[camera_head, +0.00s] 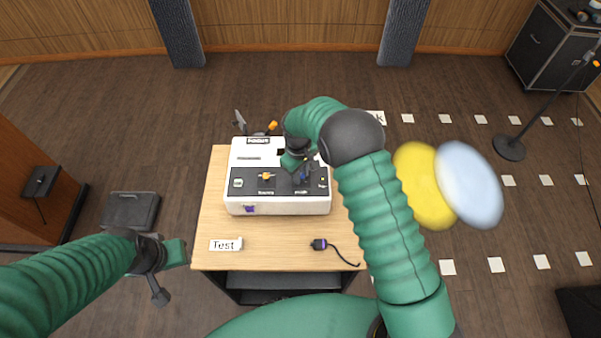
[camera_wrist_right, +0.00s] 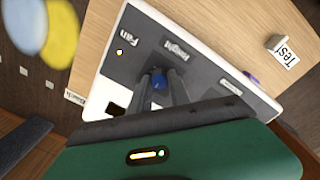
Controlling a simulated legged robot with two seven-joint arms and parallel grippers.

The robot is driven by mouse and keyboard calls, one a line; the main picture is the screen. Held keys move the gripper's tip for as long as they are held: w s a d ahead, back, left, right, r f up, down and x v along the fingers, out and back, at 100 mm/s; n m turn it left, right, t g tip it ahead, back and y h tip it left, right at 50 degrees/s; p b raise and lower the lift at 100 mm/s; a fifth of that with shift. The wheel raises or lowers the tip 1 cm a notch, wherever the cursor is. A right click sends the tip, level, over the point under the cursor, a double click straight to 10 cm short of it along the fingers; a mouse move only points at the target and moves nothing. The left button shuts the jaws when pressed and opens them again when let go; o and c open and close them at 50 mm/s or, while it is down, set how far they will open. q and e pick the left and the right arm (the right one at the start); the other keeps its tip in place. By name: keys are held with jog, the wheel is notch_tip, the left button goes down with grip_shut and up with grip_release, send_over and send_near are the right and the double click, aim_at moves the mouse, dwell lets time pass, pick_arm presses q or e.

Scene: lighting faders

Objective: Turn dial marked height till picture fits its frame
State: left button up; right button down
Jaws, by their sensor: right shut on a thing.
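A white control box with a dark panel (camera_head: 245,207) stands on the wooden table. In the right wrist view, a blue dial (camera_wrist_right: 159,82) sits beside the label "Height" (camera_wrist_right: 177,50). My right gripper (camera_wrist_right: 161,84) is shut on this dial, one finger at each side. In the head view my right arm reaches over the box, and the gripper (camera_head: 301,174) is small and partly hidden at the panel's right. A yellow oval (camera_head: 415,185) and a pale blue oval (camera_head: 470,185) overlap at the right. My left gripper (camera_head: 164,275) is left of the table, away from the box; its fingers are unclear.
An orange knob (camera_head: 266,177) is on the panel's left. A "Test" card (camera_head: 225,244) and a dark plug with a cable (camera_head: 320,244) lie on the table's front. A stand (camera_head: 509,147) and pale floor markers are at the right.

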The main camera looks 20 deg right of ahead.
jog(key=shift+w+m+b, duration=0.1)
jog(key=shift+m+b, duration=0.3)
jog(key=shift+m, duration=0.7)
jog(key=m, duration=0.2)
jog(key=shift+m, duration=0.3)
jog(key=c, duration=1.2)
grip_release()
jog(key=shift+c, duration=0.2)
notch_tip(320, 180, up, 17)
jog(key=a+b, duration=0.1)
jog(key=b, duration=0.1)
jog(key=shift+b, duration=0.35)
jog(key=shift+f, duration=0.15)
